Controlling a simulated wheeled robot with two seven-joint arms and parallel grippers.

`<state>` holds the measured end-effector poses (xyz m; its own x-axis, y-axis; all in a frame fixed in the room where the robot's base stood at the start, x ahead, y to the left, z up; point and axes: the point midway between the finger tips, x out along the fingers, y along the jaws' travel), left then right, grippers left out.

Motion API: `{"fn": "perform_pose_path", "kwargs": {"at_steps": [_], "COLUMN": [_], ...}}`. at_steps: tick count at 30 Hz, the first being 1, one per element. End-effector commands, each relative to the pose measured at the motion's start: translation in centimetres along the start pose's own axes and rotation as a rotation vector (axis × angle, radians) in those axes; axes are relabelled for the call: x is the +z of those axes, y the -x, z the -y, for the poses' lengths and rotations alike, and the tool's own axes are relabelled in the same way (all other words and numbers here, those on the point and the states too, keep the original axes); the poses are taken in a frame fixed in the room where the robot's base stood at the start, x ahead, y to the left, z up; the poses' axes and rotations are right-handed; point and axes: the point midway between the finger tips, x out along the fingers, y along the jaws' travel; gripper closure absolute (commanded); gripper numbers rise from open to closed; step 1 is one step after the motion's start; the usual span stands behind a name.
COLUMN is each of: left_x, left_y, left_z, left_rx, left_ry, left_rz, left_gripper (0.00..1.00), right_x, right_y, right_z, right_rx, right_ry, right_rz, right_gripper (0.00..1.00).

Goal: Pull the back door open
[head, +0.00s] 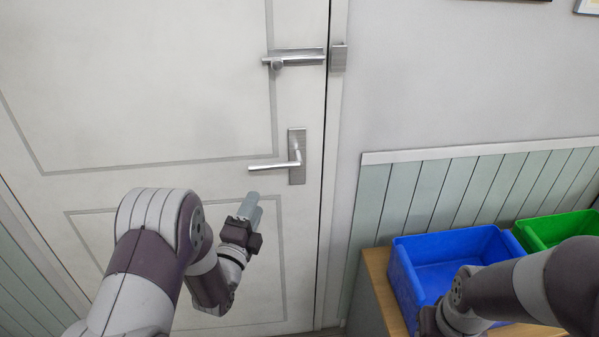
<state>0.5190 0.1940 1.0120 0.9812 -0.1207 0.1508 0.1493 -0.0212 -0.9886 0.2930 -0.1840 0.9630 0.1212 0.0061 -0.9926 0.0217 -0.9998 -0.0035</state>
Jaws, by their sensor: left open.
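The white panelled back door (150,90) fills the left of the head view and looks shut, with a thin dark line along its right edge. A metal lever handle (275,166) on an upright plate sits near that edge, the lever pointing left and about level. Above it is a metal slide bolt (297,57) with a keeper (338,58) on the frame; I cannot tell whether the bolt is engaged. My left gripper (250,206) is open, just below and left of the lever, apart from it in the picture. My right gripper is out of view below the frame.
A blue bin (445,243) and a green bin (555,228) stand on a wooden surface (378,275) at the lower right. My right arm reaches over them. Pale green panelling (440,190) lines the wall there. Floor space is mostly out of view.

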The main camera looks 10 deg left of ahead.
Motion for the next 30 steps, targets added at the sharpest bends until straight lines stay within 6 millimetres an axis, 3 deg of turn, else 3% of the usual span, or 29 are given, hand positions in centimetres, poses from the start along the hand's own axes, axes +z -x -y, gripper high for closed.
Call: {"fn": "perform_pose_path", "kwargs": {"at_steps": [5, 18, 23, 30], "left_x": [0.0, -0.1, 0.0, 0.0], "left_y": [-1.0, -11.0, -12.5, -12.7], "left_z": [0.9, 1.3, 1.2, 1.1], "left_rx": [-0.038, -0.035, -0.034, -0.033], "left_ry": [-0.086, -0.082, -0.082, -0.081], "left_rz": [0.000, 0.001, 0.001, 0.001], "left_gripper": [0.56, 0.56, 0.56, 0.56], "right_x": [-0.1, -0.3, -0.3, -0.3], "right_y": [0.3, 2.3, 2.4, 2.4], "right_z": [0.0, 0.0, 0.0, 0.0], "right_rx": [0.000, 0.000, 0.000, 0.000], "right_ry": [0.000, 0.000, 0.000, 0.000], "right_rz": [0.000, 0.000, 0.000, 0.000], "right_gripper": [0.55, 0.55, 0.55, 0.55]}}
